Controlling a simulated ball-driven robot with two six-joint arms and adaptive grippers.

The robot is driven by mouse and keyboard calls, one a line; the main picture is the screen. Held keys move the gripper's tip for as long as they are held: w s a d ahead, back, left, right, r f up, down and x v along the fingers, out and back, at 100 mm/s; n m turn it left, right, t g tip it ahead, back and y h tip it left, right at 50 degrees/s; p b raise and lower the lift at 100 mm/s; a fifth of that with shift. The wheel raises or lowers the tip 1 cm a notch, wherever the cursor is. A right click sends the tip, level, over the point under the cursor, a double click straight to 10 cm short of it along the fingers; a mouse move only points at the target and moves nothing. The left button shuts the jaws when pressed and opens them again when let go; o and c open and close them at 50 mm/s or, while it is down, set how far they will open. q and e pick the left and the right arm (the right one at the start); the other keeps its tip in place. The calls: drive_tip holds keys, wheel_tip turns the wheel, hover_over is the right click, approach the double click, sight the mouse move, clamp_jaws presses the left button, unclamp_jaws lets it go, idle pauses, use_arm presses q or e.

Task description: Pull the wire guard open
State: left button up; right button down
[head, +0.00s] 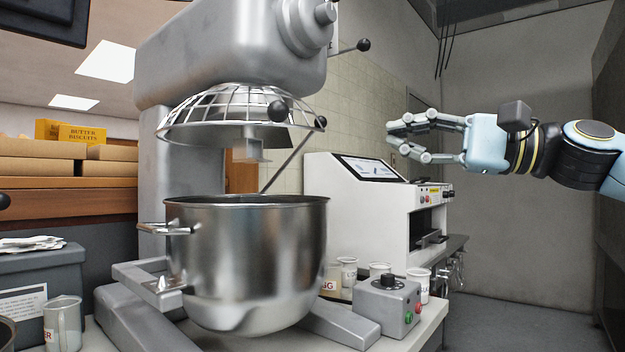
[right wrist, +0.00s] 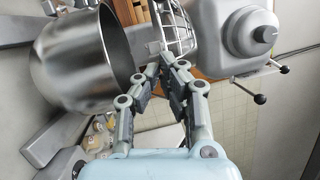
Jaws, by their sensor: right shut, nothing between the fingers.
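The wire guard (head: 228,108) is a domed metal cage under the head of a big grey mixer (head: 235,55), above its steel bowl (head: 250,250). A black ball knob (head: 277,111) sits at the guard's front right. The guard also shows in the right wrist view (right wrist: 176,25), partly behind my fingers. My right gripper (head: 393,138) is to the right of the guard, apart from it in the head view. My left gripper is not in view.
A white machine with a screen (head: 375,190) stands behind, below my right gripper. A grey control box (head: 388,300) and several white cups (head: 348,270) stand right of the bowl. A lever with a black knob (head: 362,45) juts from the mixer head. Far right looks clear.

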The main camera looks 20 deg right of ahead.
sight(312, 125)
use_arm(q)
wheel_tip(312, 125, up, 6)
drive_tip(key=p, duration=0.7)
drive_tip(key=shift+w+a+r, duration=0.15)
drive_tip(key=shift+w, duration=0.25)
use_arm(e)
drive_tip(key=shift+s+a+x, duration=0.3)
drive_tip(key=shift+s+x, duration=0.05)
drive_tip(key=shift+x, duration=1.8)
drive_tip(key=shift+s+a+x, duration=0.3)
drive_tip(key=shift+s+x, duration=0.05)
drive_tip(key=shift+x, duration=1.75)
drive_tip(key=shift+s+a+x, duration=0.3)
drive_tip(key=shift+s+x, duration=0.05)
drive_tip(key=shift+x, duration=1.8)
drive_tip(key=shift+r, duration=0.15)
